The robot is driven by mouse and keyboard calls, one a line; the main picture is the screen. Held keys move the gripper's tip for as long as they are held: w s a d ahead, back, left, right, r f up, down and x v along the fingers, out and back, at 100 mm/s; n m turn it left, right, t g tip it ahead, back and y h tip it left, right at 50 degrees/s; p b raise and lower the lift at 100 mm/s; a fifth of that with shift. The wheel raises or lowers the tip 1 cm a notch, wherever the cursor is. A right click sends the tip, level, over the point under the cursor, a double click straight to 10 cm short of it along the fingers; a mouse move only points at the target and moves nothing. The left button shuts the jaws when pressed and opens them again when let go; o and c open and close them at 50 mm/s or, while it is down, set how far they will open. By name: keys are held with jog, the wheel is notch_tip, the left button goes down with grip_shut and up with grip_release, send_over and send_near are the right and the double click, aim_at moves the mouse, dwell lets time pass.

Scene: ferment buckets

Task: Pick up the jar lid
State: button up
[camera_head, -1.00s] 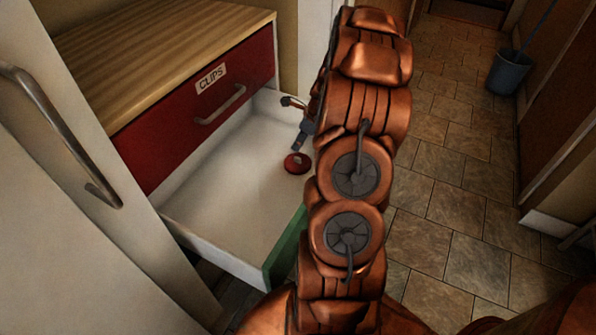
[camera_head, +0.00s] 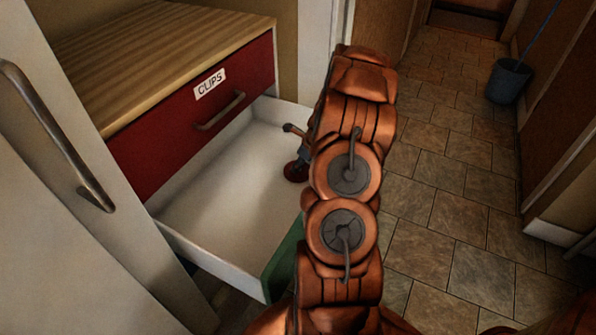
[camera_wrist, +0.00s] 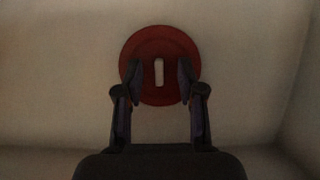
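The jar lid is a round red disc (camera_wrist: 160,42) with a pale bar-shaped handle across its middle, lying on the white drawer floor. In the head view the lid (camera_head: 293,172) is partly hidden by my gripper and arm. My gripper (camera_wrist: 159,80) is open in the wrist view, with its two fingertips over the lid, one on each side of the pale handle. There is a gap between each fingertip and the handle. Whether the fingertips touch the lid's face cannot be told.
The lid lies in an open white drawer (camera_head: 215,215) with a green front (camera_head: 283,262). Above it is a shut red drawer (camera_head: 160,150) labelled CLIPS, under a wooden top (camera_head: 150,55). Drawer walls stand close by. A blue bucket (camera_head: 508,82) stands on the tiled floor.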

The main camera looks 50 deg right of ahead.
jog(key=shift+f, duration=0.1)
jog(key=shift+c, duration=0.2)
grip_shut()
